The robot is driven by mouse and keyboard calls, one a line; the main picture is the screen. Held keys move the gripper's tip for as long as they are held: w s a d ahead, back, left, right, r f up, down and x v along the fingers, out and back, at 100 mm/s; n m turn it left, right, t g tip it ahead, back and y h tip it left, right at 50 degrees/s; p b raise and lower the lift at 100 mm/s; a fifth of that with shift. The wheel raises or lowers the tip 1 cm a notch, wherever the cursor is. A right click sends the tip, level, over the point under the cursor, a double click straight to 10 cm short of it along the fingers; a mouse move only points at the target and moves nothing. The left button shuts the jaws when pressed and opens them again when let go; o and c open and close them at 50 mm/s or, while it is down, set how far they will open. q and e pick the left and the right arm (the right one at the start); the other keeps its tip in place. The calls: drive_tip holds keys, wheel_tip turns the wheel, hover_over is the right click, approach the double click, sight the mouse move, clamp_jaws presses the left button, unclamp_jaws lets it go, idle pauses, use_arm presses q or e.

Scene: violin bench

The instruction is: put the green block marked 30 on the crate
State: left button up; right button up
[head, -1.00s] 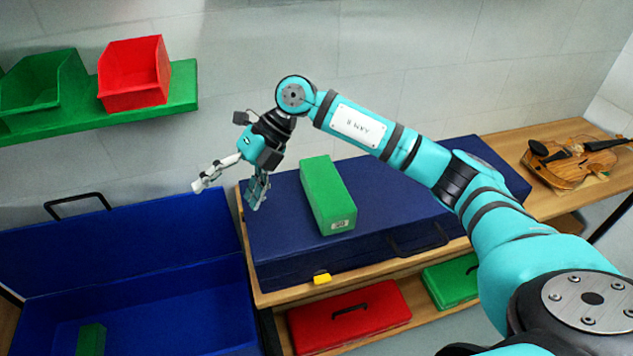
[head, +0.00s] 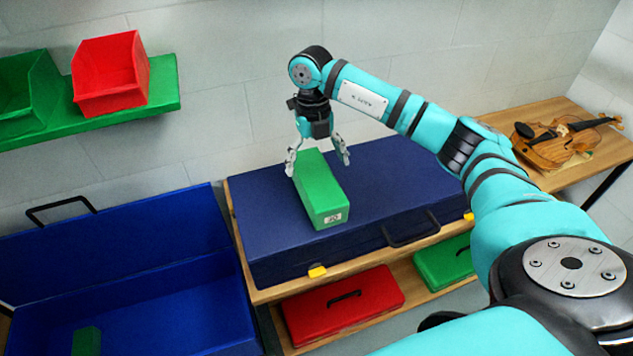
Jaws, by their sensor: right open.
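A long green block (head: 325,200) lies on the closed dark blue case (head: 275,245) on the bench. Its near end bears a white label, whose digits are too small to read surely. My right gripper (head: 318,162) is open and points down at the block's far end. One finger shows on each side of the block, and nothing is held. I cannot tell whether the fingers touch it. An open blue crate (head: 195,305) stands at the lower left, with a smaller green block (head: 87,341) inside. My left gripper is out of view.
A violin (head: 565,140) lies at the bench's right end. A red case (head: 345,305) and a green case (head: 443,262) lie on the lower shelf. A green wall shelf (head: 165,95) holds a red bin (head: 110,75) and a green bin (head: 25,90).

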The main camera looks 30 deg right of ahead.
sight(316, 175)
drive_tip(key=shift+s+f, duration=0.1)
drive_tip(key=shift+f, duration=0.55)
drive_tip(key=f+p, duration=0.1)
drive_tip(key=f, duration=0.1)
drive_tip(key=f+p, duration=0.1)
drive_tip(key=f, duration=0.1)
drive_tip(key=shift+s+a+f, duration=0.15)
drive_tip(key=shift+a, duration=0.05)
drive_tip(key=shift+f, duration=0.55)
drive_tip(key=c, duration=1)
drive_tip(key=shift+c, duration=0.3)
